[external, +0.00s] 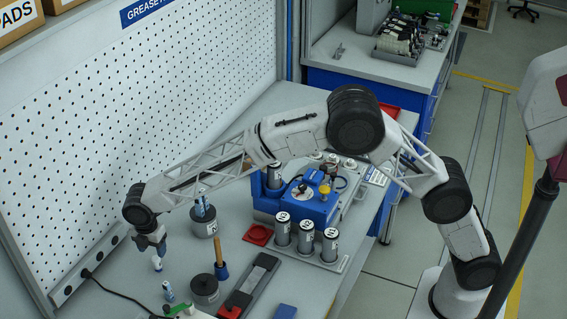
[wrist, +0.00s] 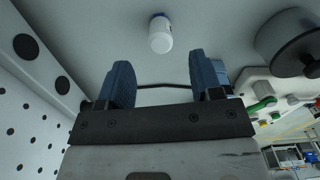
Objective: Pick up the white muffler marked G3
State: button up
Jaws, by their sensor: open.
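My gripper (external: 151,250) is open and empty above the grey bench at the left, pointing down; its two blue fingers also show in the wrist view (wrist: 161,76). A small white muffler (external: 157,264) stands just below it and a little to the right. The wrist view shows a white muffler (wrist: 161,37) with a dark blue end, ahead of the gap between the fingers and apart from them. I cannot read a G3 mark on it. A similar white and blue piece (external: 168,291) stands nearer the front.
A blue machine (external: 305,205) and several labelled cylinders (external: 306,238) are farther right. The perforated wall panel (external: 130,110) and a black cable (external: 115,292) are close by.

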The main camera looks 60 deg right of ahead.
aim_at(155, 258)
jog(key=shift+f, duration=1.3)
jog(key=shift+d+f, duration=0.15)
jog(key=shift+f, duration=2.45)
jog(key=c, duration=1)
jog(key=shift+r, duration=5)
